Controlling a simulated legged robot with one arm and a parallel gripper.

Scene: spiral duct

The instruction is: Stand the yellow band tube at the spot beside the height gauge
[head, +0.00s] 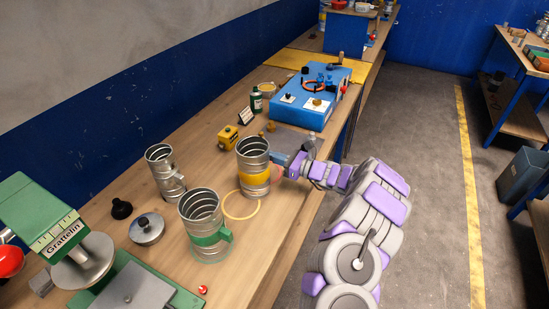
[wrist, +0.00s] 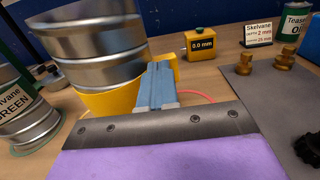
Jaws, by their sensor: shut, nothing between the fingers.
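The yellow band tube (head: 254,178) is a ribbed metal cylinder that stands upright on the bench in the head view. It also fills the upper left of the wrist view (wrist: 98,45), with its yellow band low down. My gripper (wrist: 157,88) has blue fingers, shut and empty, at the tube's right side; whether they touch it I cannot tell. In the head view the fingers are largely hidden. A small yellow box (wrist: 199,44) reads 0.0 mm and looks like a gauge; it stands beyond the tube, also in the head view (head: 228,137).
A green-banded tube (head: 204,228) and a plain metal tube (head: 165,170) stand nearby. A flat yellow ring (head: 241,205) lies before the yellow band tube; a pink ring (wrist: 196,96) lies beyond my fingers. Brass pieces (wrist: 245,64) and a blue machine (head: 312,97) are farther back.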

